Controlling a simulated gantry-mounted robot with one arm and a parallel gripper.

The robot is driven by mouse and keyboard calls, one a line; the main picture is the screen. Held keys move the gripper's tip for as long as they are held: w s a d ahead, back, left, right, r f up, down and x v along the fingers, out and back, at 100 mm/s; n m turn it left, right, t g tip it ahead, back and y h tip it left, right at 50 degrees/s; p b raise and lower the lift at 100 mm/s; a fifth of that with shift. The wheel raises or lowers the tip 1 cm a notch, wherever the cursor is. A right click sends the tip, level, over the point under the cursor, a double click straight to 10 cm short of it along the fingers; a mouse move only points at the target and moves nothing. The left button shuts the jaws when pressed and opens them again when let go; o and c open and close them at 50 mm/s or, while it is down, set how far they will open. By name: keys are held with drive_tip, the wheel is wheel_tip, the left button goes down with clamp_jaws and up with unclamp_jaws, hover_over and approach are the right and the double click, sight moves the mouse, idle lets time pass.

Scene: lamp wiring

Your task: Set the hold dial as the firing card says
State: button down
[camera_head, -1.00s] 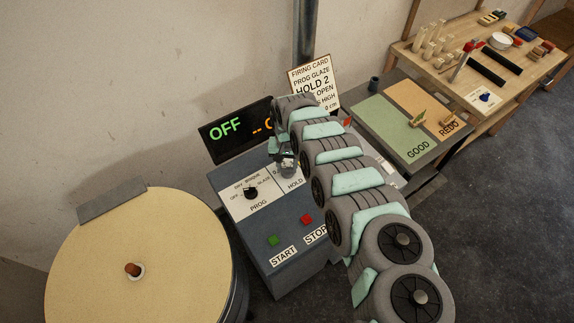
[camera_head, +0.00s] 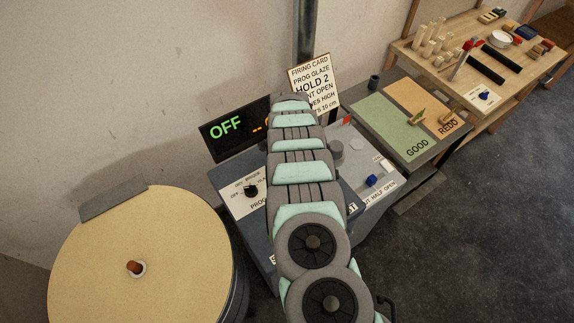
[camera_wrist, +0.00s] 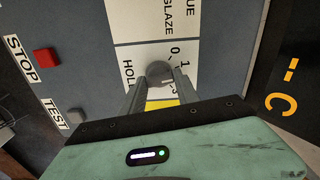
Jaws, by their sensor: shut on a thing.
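The firing card (camera_head: 315,84) stands behind the kiln controls in the head view and reads PROG GLAZE and HOLD 2. In the wrist view the hold dial (camera_wrist: 159,71) is a round grey knob on a white label panel marked HOLD, with the digits 0 and 1 readable beside it. My gripper (camera_wrist: 159,84) is shut on this dial, one finger on each side. The dial's pointer direction cannot be made out, and the digits beyond 1 are partly covered. In the head view my arm hides the dial and the gripper.
The display (camera_head: 237,127) shows a green OFF and orange characters. The PROG dial (camera_head: 251,191) is left of my arm. The red STOP button (camera_wrist: 47,58) and TEST label are beside the hold panel in the wrist view. A round kiln lid (camera_head: 140,265) lies at left.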

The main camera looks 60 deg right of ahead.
drive_tip(key=m+b, duration=0.3)
drive_tip(key=shift+f+m, duration=0.15)
drive_tip(key=shift+m, duration=0.25)
drive_tip(key=shift+m+b, duration=0.5)
drive_tip(key=shift+b, duration=0.05)
drive_tip(key=c, duration=0.9)
unclamp_jaws()
wheel_tip(320, 180, up, 11)
drive_tip(key=b, duration=0.1)
